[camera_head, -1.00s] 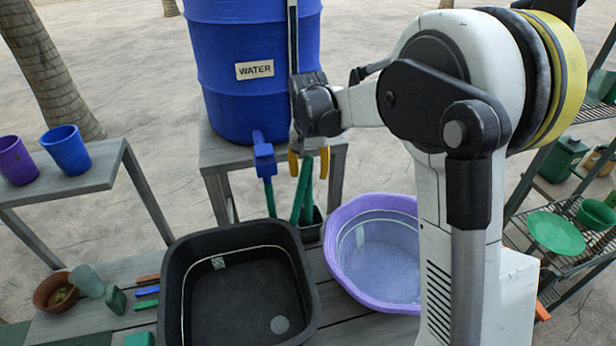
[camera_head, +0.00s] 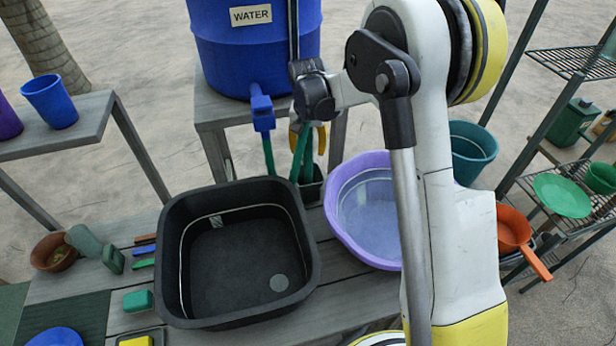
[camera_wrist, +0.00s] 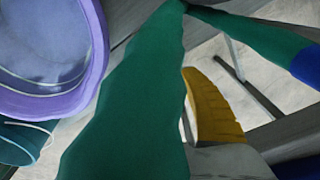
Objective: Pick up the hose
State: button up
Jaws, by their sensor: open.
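The green hose (camera_head: 301,155) runs from the blue tap (camera_head: 263,112) of the water barrel down to a small dark pot and back up in a second strand. My gripper (camera_head: 307,138) has yellow fingertips and is open at the upper part of that second strand, which shows between the fingertips in the head view. In the wrist view the hose (camera_wrist: 130,110) is large and close, with one yellow finger just to its right. The other finger is not visible there, and I cannot tell whether either finger touches the hose.
A black basin (camera_head: 185,300) and a purple basin (camera_head: 336,215) of water stand on the grey bench near the hose. The barrel (camera_head: 255,55) stands on a stand behind. A teal bucket (camera_head: 470,150) and an orange pan (camera_head: 513,228) are to the right.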

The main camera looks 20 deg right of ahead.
grip_shut()
jog(key=shift+r, duration=0.15)
notch_tip(320, 180, up, 20)
jog(key=p, duration=1)
